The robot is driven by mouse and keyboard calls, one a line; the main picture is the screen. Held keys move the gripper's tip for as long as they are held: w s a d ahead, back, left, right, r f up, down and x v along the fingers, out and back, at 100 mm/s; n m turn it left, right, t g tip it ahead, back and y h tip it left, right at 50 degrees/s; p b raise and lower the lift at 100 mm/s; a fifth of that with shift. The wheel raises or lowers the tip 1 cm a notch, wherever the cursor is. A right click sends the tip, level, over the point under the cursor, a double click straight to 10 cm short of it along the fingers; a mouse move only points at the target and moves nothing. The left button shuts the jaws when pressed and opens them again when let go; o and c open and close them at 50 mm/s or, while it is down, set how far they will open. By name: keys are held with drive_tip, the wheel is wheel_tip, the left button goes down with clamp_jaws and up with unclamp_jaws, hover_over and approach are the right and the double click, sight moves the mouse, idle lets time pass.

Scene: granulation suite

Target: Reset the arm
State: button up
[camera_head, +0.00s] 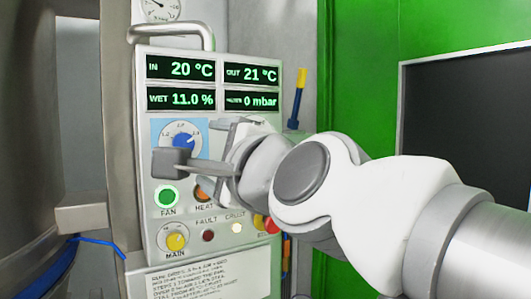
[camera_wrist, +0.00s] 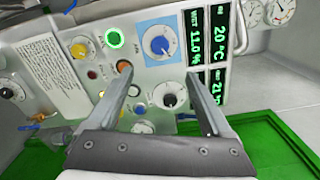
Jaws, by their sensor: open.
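My gripper (camera_head: 213,155) is open and empty in front of the control panel (camera_head: 215,62). In the wrist view, its two fingers (camera_wrist: 160,74) stand apart and point toward the panel, with nothing between them. A blue dial (camera_wrist: 157,42) and a black dial (camera_wrist: 169,95) show on the panel beyond the fingers. In the head view, my arm comes in from the lower right and hides part of the panel's lower right side. I cannot tell whether a fingertip touches the panel.
The lit green FAN button (camera_head: 167,196), orange HEAT button (camera_head: 203,193) and yellow MAIN knob (camera_head: 173,238) are close by. A printed notice (camera_head: 187,281) is below. A large metal vessel (camera_head: 30,190) stands left. A green frame (camera_head: 357,70) stands right.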

drive_tip(key=s+d+f+n+g+h, duration=0.3)
drive_tip(key=d+f+n, duration=0.3)
drive_tip(key=f, duration=0.4)
drive_tip(key=s+d+f+n+g+h, duration=0.3)
drive_tip(key=d+f, duration=0.5)
drive_tip(key=f, duration=0.2)
drive_tip(key=s+d+f+n+g+h, duration=0.3)
drive_tip(key=s+d+f+n, duration=0.15)
drive_tip(key=d+f, duration=0.4)
wheel_tip(320, 180, up, 16)
drive_tip(key=n+p, duration=0.1)
drive_tip(key=p, duration=1.7)
drive_tip(key=shift+s+f+g+h+p, duration=0.15)
drive_tip(key=shift+s+g+h+p, duration=0.15)
drive_tip(key=shift+s+p, duration=0.1)
